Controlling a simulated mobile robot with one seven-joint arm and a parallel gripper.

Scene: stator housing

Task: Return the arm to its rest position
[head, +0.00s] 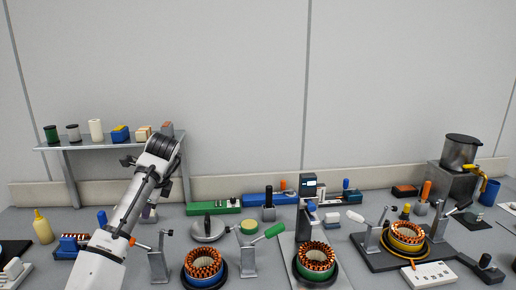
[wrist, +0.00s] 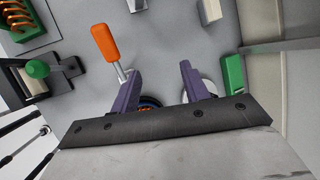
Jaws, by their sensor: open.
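My arm rises from the lower left of the head view and bends over in front of the back wall, with its dark upper joint (head: 163,147) near the shelf's right end. In the wrist view my gripper (wrist: 158,78) shows two purple fingers spread apart, with only grey bench between them and nothing held. An orange-handled tool (wrist: 107,45) lies beside the left finger in that picture. A white round part shows behind the right finger, next to a green block (wrist: 232,75). In the head view the fingers are mostly hidden by the arm.
A shelf (head: 60,145) with small containers stands at back left. Three copper-wound stators, in blue (head: 207,281), green (head: 316,274) and yellow (head: 407,245) rings, sit along the bench front among upright clamps. A metal pot (head: 461,150) stands far right. The air above the bench middle is clear.

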